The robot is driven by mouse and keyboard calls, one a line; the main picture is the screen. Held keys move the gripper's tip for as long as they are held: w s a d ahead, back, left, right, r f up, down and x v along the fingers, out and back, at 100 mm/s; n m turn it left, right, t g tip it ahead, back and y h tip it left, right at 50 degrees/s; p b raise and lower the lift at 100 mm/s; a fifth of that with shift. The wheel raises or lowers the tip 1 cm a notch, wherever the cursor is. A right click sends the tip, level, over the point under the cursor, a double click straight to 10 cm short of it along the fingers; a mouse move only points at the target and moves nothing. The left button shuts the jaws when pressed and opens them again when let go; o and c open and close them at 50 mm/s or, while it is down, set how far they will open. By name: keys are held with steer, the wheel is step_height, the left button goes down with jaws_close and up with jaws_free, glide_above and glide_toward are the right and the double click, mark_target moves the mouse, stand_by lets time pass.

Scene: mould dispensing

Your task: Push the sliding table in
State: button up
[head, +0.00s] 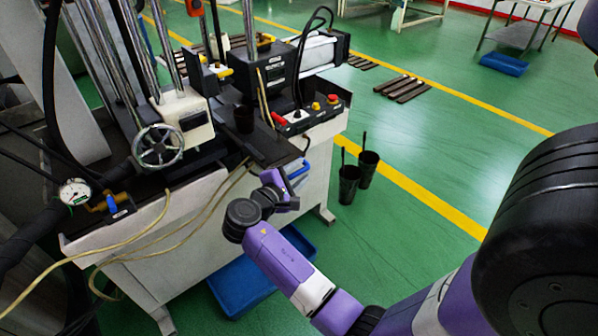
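The sliding table (272,149) is a dark flat plate that sticks out from the front of the white machine, below the control box. A dark cup (244,118) stands near its inner end. A blue handle-like part (299,171) shows just below the plate's front edge. My gripper (288,186) is at the end of my purple arm, close to the plate's front edge and the blue part. My wrist hides most of the fingers, so I cannot tell whether they are open or touch anything.
The machine carries a handwheel (158,146), a pressure gauge (74,191), loose yellowish hoses and a control box with buttons (310,115). Two dark cups with sticks (349,184) stand on the green floor to the right. A blue bin (240,285) lies below the machine.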

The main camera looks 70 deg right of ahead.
jaws_close()
stand_by(1.4)
